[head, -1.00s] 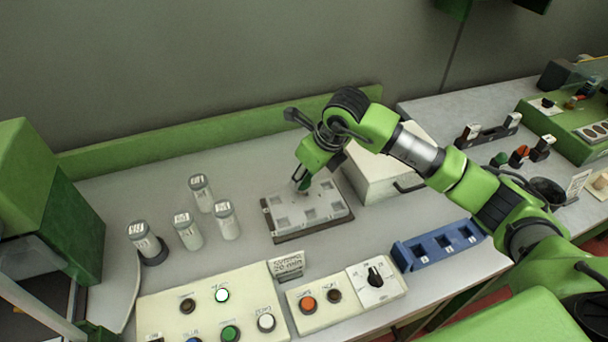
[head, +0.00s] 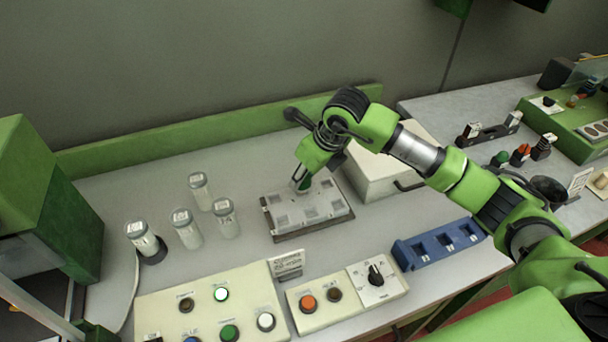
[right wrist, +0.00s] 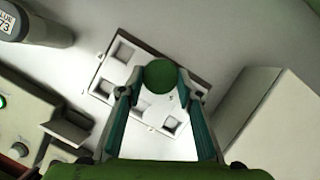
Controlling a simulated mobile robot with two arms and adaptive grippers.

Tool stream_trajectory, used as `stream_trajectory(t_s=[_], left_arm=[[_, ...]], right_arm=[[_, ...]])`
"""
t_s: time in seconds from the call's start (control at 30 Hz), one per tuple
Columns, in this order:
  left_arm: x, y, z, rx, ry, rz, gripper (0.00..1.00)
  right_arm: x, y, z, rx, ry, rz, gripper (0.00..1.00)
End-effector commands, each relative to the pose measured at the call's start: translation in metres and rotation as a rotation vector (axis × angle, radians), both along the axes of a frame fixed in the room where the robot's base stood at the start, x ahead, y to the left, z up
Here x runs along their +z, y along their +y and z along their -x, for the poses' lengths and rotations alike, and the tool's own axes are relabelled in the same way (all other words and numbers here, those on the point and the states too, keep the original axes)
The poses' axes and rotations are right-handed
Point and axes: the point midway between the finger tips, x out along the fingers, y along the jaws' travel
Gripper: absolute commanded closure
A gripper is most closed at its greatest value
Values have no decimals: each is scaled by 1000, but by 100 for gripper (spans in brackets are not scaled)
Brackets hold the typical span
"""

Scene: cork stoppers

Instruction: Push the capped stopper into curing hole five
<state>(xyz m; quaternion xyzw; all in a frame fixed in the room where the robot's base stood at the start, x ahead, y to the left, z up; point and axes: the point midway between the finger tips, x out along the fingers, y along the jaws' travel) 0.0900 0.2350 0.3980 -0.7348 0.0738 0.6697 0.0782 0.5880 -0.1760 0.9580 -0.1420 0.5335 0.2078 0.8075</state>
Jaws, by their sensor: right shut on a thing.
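My right gripper (head: 304,186) is shut on the capped stopper, whose round green cap (right wrist: 160,76) shows between the fingertips in the right wrist view. The cap is also partly visible in the head view (head: 304,184). The stopper is at the back middle of the pale curing block (head: 329,211), which has several square holes and sits on a dark base. The stopper's lower part and the hole under it are hidden, so I cannot tell how deep it sits. A small mark, perhaps a number, shows beside the cap. My left gripper is not in view.
A white box (head: 376,172) stands close right of the block. Several capped vials (head: 226,222) stand to its left. A button panel (head: 210,312), a dial box (head: 345,297) and a small sign (head: 287,264) are in front. A blue rack (head: 437,245) lies right of the dial.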

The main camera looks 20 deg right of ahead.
Motion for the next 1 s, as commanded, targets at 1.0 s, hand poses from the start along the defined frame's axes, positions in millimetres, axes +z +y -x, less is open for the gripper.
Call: stream_trajectory(t_s=[1.0], left_arm=[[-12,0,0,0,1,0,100]], right_arm=[[-12,0,0,0,-1,0,48]])
